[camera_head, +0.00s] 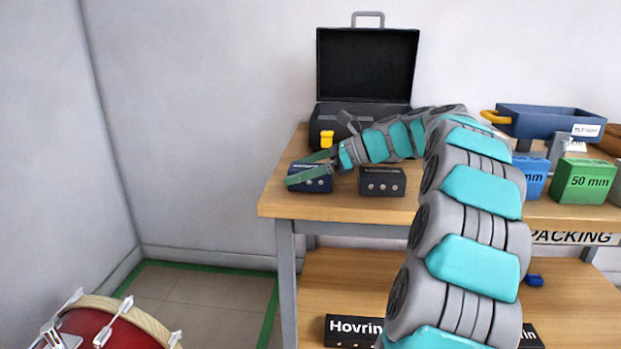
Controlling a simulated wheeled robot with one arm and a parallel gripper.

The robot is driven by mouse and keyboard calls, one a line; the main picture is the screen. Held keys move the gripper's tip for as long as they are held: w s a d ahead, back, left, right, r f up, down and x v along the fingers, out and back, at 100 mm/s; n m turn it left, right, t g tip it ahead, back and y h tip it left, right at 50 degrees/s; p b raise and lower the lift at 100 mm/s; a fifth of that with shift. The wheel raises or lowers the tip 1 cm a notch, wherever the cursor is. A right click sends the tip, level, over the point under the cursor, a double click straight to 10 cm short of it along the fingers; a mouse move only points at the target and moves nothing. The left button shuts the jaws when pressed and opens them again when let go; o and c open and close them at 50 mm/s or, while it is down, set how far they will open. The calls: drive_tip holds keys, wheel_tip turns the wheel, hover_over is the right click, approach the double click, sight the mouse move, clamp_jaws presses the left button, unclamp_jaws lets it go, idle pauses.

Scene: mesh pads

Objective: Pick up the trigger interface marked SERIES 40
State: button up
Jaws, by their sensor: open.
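Two small boxes with knobs on their fronts stand near the left front of the table. One is a dark blue box (312,185), the other a dark grey box (382,182) to its right. Lettering on them is too small to read, so I cannot tell which is marked SERIES 40. My gripper (290,172) has green fingers and is open at the dark blue box. One finger lies across the box's front and top edge in the picture, the other behind it. Whether they touch it I cannot tell. The fingers hide part of the box.
An open black case (366,65) with a yellow latch stands behind. A blue tray (548,122), a blue block (534,178) and a green 50 mm block (583,181) are at right. A black Hovrin box (353,331) lies on the lower shelf. A red drum (110,330) is at lower left.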

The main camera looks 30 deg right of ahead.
drive_tip(key=shift+w+a+f, duration=0.1)
drive_tip(key=shift+w+a, duration=0.05)
drive_tip(key=shift+a, duration=0.05)
clamp_jaws()
idle(0.7)
